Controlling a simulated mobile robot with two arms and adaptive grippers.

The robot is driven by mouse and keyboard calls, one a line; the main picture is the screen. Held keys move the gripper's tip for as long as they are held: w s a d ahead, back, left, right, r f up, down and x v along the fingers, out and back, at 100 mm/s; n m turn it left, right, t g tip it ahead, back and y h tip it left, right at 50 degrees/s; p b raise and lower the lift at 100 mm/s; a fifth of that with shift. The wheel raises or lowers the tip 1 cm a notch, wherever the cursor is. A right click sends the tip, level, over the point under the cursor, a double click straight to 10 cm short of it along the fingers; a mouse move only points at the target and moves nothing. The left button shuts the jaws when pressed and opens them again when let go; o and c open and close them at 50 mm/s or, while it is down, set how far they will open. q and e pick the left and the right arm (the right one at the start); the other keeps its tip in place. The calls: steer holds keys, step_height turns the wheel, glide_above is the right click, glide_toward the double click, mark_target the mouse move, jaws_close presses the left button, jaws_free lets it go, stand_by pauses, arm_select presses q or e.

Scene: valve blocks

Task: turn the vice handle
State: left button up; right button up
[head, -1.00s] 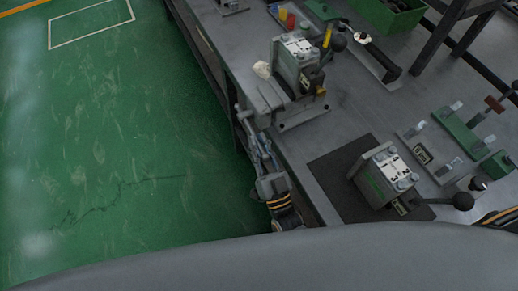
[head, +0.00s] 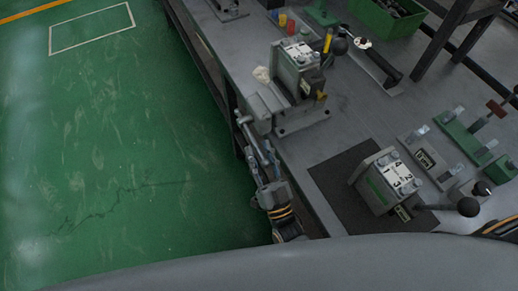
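The grey vice (head: 266,104) is fixed at the left edge of the workbench, with its screw end facing the green floor. A thin vice handle (head: 240,119) shows at that end, over the bench edge.
A valve block (head: 298,70) stands at the vice. Another valve block (head: 387,180) sits on a dark mat (head: 333,182), its black-knobbed lever pointing right. Green fixtures (head: 466,138) and a green bin (head: 388,15) stand farther right. The floor (head: 120,170) left of the bench is clear.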

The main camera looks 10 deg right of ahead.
steer(key=v, duration=1.1)
steer(key=shift+s, duration=0.15)
